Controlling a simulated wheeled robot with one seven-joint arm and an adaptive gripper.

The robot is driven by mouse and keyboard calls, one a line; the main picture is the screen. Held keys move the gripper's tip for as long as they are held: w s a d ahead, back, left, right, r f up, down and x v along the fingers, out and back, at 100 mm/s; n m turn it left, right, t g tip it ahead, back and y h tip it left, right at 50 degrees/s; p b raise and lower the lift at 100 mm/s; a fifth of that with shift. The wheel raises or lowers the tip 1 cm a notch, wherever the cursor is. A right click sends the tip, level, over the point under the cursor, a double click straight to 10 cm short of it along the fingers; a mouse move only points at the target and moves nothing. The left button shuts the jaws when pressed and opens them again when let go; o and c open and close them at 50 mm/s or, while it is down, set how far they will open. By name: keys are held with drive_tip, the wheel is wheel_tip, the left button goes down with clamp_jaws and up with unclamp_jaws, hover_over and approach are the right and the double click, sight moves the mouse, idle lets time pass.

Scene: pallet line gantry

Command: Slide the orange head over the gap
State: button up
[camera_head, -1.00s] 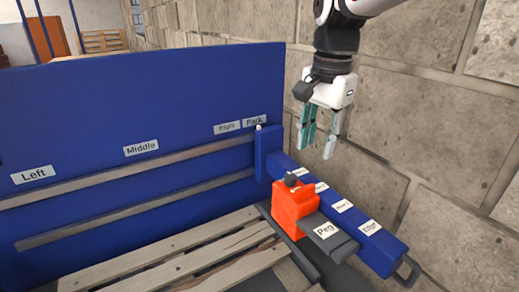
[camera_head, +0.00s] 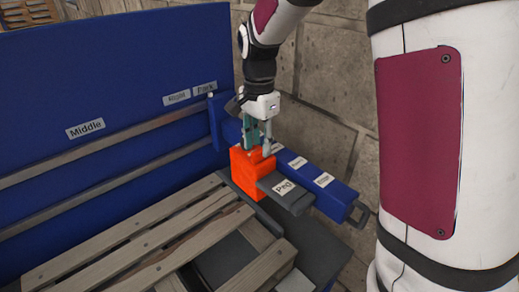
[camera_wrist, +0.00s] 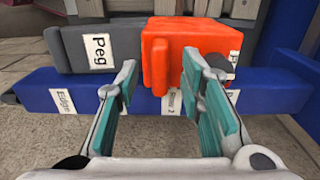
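The orange head (camera_head: 252,175) is a block on the blue beam (camera_head: 335,198), at its end nearest the blue panel. A grey arm labelled "Peg" (camera_head: 288,195) sticks out from the head. In the wrist view the orange head (camera_wrist: 185,50) shows a narrow upright fin facing me. My gripper (camera_head: 260,146) is over the head, pointing down. In the wrist view its fingers (camera_wrist: 160,78) are apart, one on each side of the fin. I see space beside the fin and cannot tell whether either finger touches it.
The blue panel (camera_head: 110,75) carries the labels Middle, Right and Park above two rails. A slatted wooden pallet (camera_head: 130,245) lies in front, with a dark opening between its boards. A stone wall (camera_head: 340,100) stands close behind the beam.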

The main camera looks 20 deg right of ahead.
drive_tip(key=shift+f, duration=1.4)
clamp_jaws()
drive_tip(key=shift+s+d+p, duration=0.55)
drive_tip(key=shift+s+p, duration=0.2)
drive_tip(key=shift+s, duration=0.55)
drive_tip(key=shift+s+d+p, duration=0.55)
drive_tip(key=shift+s+p, duration=0.2)
drive_tip(key=shift+s, duration=0.6)
drive_tip(key=shift+s+d+p, duration=0.55)
drive_tip(key=shift+s+p, duration=0.2)
drive_tip(key=shift+s, duration=0.55)
unclamp_jaws()
wheel_tip(320, 180, up, 12)
